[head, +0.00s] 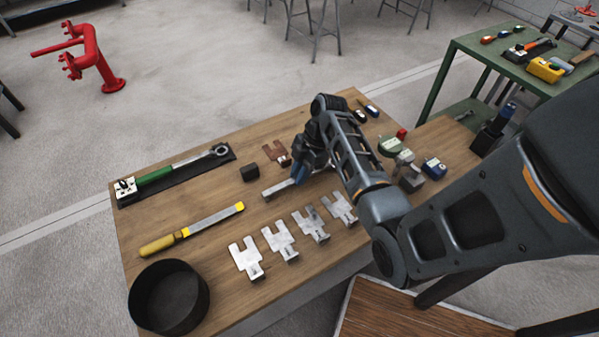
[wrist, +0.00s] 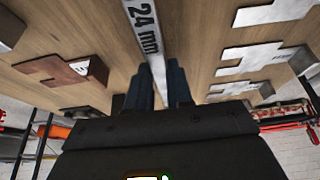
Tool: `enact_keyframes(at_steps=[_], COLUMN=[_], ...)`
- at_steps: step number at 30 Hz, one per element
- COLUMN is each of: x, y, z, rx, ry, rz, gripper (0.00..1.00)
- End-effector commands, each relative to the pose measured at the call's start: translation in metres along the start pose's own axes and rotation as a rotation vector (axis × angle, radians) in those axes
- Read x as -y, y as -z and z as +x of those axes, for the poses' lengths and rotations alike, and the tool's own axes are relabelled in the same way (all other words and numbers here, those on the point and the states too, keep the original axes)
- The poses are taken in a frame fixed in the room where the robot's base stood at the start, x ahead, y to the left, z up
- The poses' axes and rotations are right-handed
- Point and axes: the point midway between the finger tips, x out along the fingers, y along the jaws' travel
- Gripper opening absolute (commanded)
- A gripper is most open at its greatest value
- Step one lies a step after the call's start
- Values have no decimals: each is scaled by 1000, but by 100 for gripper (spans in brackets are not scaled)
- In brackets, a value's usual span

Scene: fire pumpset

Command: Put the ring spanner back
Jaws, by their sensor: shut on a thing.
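The ring spanner (head: 277,188) is a flat silver bar, with one end showing low over the wooden table to the left of my gripper. In the wrist view the spanner (wrist: 143,24) carries the marking "24 mm" and runs between the blue fingers. My gripper (head: 300,174) is shut on it, pointing down over the middle of the table; its fingers also show in the wrist view (wrist: 160,88). The ring end cannot be made out, and my arm hides part of the spanner. I cannot tell whether it touches the table.
Several slotted metal plates (head: 280,242) line the front of the table (head: 205,220). A green-handled wrench (head: 155,175) lies on a black mat at left. A yellow-handled tool (head: 190,230) and round black bin (head: 169,297) are nearer. A green bench (head: 500,62) stands back right.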

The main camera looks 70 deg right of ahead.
Motion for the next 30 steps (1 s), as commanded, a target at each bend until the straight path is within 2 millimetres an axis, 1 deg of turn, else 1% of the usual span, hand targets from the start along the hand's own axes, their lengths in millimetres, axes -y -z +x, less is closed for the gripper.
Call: enact_keyframes(at_steps=[4,5,12,13,19,23,26,30], x=[0,0,0,0,0,-1,-1,-1], y=[0,-1,0,0,0,0,0,0], z=[1,1,1,1,0,-5,-18,-45], rx=[0,0,0,0,0,0,1,1], ry=[-1,0,0,0,0,-2,-3,-4], rz=[0,0,0,0,0,0,0,0], gripper=[0,22,45,46,46,46,46,46])
